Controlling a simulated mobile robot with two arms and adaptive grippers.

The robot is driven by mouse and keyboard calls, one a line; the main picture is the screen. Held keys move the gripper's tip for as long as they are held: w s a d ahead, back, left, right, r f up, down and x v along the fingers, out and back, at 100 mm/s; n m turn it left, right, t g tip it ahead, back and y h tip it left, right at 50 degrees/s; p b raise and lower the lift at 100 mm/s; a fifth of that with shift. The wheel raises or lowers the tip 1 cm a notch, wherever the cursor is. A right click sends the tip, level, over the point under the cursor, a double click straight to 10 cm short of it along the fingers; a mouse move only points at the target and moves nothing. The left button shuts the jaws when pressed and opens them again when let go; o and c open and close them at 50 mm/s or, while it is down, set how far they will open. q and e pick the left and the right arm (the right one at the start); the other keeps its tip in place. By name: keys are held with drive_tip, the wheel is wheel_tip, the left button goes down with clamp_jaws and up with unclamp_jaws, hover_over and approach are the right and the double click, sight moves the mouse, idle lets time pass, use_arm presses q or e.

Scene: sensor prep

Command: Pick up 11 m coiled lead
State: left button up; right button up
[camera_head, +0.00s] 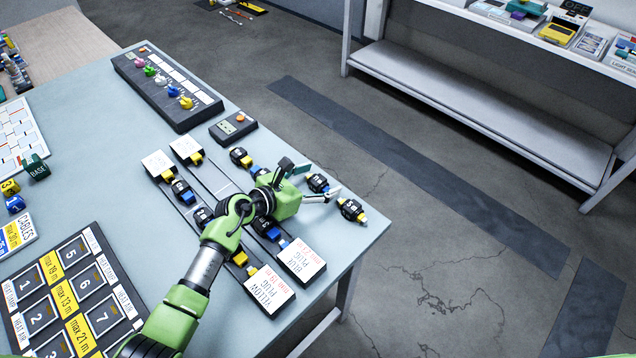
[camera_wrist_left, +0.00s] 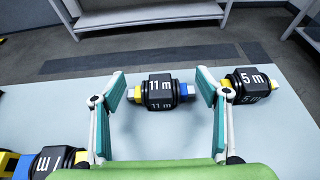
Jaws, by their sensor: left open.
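The 11 m coiled lead (camera_wrist_left: 160,92) is a black coil with white lettering, with a yellow end on its left and a blue end on its right in the left wrist view. It lies on the table near the far edge, and also shows in the head view (camera_head: 318,184), partly hidden by a finger. My left gripper (camera_head: 317,179) is open, with one finger on each side of the lead; both fingers also show in the left wrist view (camera_wrist_left: 165,92). No grip on the lead shows. My right gripper is not in view.
The 5 m coiled lead (camera_wrist_left: 248,85) sits close beside the right finger, also in the head view (camera_head: 350,210). Another lead (camera_head: 240,157) lies on the other side. Labelled plug strips (camera_head: 270,290) lie under my arm. A switch box (camera_head: 168,88) stands farther back.

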use_arm(q)
drive_tip(key=c, duration=1.2)
drive_tip(key=shift+c, duration=0.2)
drive_tip(key=shift+r, duration=0.1)
